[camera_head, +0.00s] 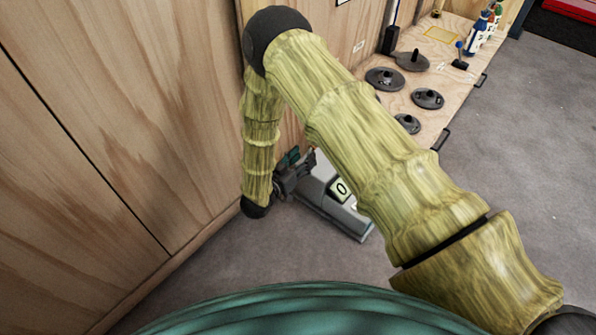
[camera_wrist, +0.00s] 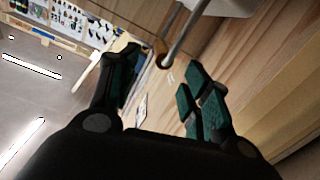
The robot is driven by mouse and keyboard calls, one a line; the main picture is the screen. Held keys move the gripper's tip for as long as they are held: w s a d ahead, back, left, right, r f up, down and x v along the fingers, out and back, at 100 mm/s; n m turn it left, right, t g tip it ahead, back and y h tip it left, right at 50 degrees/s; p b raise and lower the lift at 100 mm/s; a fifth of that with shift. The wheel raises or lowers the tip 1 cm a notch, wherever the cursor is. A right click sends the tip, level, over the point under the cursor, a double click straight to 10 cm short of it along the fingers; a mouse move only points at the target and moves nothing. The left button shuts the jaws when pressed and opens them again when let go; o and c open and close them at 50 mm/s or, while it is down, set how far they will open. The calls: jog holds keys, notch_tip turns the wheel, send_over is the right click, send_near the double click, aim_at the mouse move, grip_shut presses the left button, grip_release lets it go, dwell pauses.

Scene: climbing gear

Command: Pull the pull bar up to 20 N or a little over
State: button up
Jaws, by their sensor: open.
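The pull bar looks to be the short brown wooden piece (camera_wrist: 160,47) at the end of a thin grey rod (camera_wrist: 185,32) in the wrist view. The rod runs to a pale box at the top edge. My gripper (camera_wrist: 160,88) is open, with a dark teal-padded finger on each side. The bar shows beyond the gap between them; I cannot tell how far away, and no contact shows. In the head view, a grey unit (camera_head: 345,217) sits low by the wall with a display (camera_head: 341,189) reading 0.
A wooden bench (camera_head: 455,55) at the upper right carries several dark round plates (camera_head: 428,98) and some bottles (camera_head: 478,35). A wooden wall (camera_head: 130,110) stands close on the left. Grey floor (camera_head: 520,150) is clear on the right. My arm covers the middle.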

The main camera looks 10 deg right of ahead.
jog(key=shift+w+a+f+m+h+b, duration=0.15)
jog(key=shift+a+f+m+h+b, duration=0.3)
jog(key=shift+b, duration=0.2)
jog(key=b+x, duration=0.4)
jog(key=x, duration=0.5)
jog(key=shift+f, duration=0.1)
jog(key=shift+b+x, duration=0.4)
jog(key=shift+x, duration=0.4)
jog(key=shift+d, duration=0.1)
jog(key=shift+c, duration=0.5)
grip_shut()
jog(key=shift+d+r+p, duration=0.1)
jog(key=shift+r+p, duration=1.35)
jog(key=shift+r, duration=0.2)
